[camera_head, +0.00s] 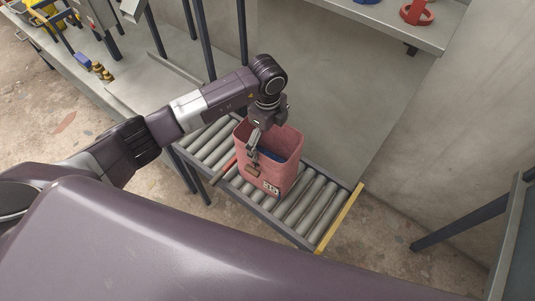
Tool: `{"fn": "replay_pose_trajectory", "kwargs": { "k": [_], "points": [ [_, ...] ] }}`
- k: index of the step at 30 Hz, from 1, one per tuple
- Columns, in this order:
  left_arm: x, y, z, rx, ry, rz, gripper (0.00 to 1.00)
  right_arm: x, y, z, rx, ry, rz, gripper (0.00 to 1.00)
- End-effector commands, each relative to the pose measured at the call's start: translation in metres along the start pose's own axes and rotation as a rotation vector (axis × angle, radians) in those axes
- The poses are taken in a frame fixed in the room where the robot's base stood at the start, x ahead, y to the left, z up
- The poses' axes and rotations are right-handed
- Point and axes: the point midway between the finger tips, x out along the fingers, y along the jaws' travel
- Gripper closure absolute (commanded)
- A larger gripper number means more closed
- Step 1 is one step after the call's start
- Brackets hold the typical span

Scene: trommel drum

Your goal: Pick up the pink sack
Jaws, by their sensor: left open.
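The pink sack (285,178) stands upright and open-topped on the roller conveyor (311,207). Something dark blue shows inside it, and a small label is on its front. My left gripper (252,160) points down at the left part of the sack's top opening. It is open, with its fingers by the sack's rim and near side. I cannot tell whether the fingers touch the sack. My right gripper is not in view.
A red-orange bar (223,170) lies beside the sack's left side. A yellow strip (341,216) edges the conveyor's right end. A grey bench (100,80) with tools is at the upper left. A shelf (390,22) with a red ring-shaped item (416,13) is at the upper right.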

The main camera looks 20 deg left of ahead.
Motion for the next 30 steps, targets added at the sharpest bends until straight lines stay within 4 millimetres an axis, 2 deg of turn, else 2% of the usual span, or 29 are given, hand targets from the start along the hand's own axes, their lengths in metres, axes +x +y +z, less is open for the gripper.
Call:
{"fn": "replay_pose_trajectory", "kwargs": {
  "k": [1,4,11,14,19,25,30],
  "points": [
    [0.016,0.013,-0.002,0.003,-0.001,0.035,0.00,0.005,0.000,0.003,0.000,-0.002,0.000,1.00],
    [0.013,0.011,-0.001,0.003,-0.001,0.030,0.00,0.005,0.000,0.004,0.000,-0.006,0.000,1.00],
    [0.012,0.010,-0.001,0.003,-0.002,0.028,0.00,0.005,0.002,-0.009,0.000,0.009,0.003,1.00],
    [0.013,0.010,-0.001,0.003,-0.003,0.027,0.00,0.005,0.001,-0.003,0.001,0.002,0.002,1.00],
    [0.013,0.009,0.000,0.003,-0.003,0.026,0.00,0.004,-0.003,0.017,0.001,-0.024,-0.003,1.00],
    [0.013,0.009,0.000,0.003,-0.003,0.026,0.00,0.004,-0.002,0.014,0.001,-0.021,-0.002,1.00],
    [0.013,0.009,0.000,0.003,-0.003,0.026,0.19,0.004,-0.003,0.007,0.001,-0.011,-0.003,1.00]
  ]
}}
